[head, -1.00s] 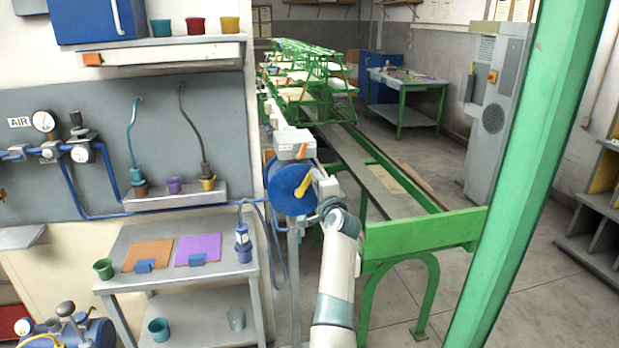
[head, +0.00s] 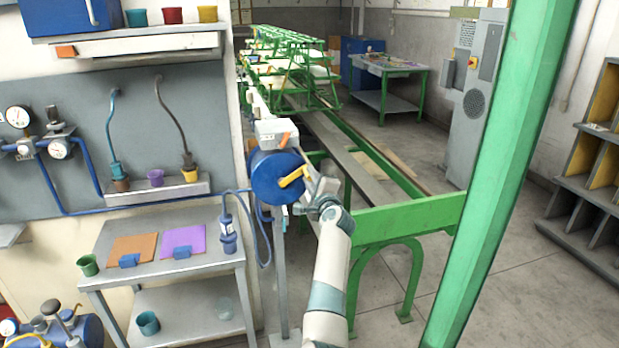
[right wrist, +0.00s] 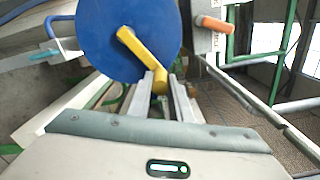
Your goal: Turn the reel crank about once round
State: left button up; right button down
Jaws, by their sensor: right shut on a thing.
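The blue round reel (head: 268,180) stands on a grey post and carries a yellow crank (head: 291,177) on its face. In the right wrist view the reel (right wrist: 125,35) fills the upper middle. There the crank arm (right wrist: 138,48) slants down and right to its yellow handle (right wrist: 160,80). My right gripper (head: 309,186) is at the reel's right side. In the wrist view its two fingers (right wrist: 164,85) are on either side of the handle, shut on it. My left gripper is not in view.
A grey box (head: 277,133) with an orange part sits above the reel. A green conveyor frame (head: 410,219) is to the right of my arm. A green post (head: 505,170) stands at right. A grey bench (head: 205,262) is to the left, with a blue hanging tool (head: 228,235).

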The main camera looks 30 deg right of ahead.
jog(key=shift+f, duration=0.15)
jog(key=c, duration=1.6)
grip_release()
jog(key=shift+p+v, duration=4.55)
jog(key=shift+v, duration=4.15)
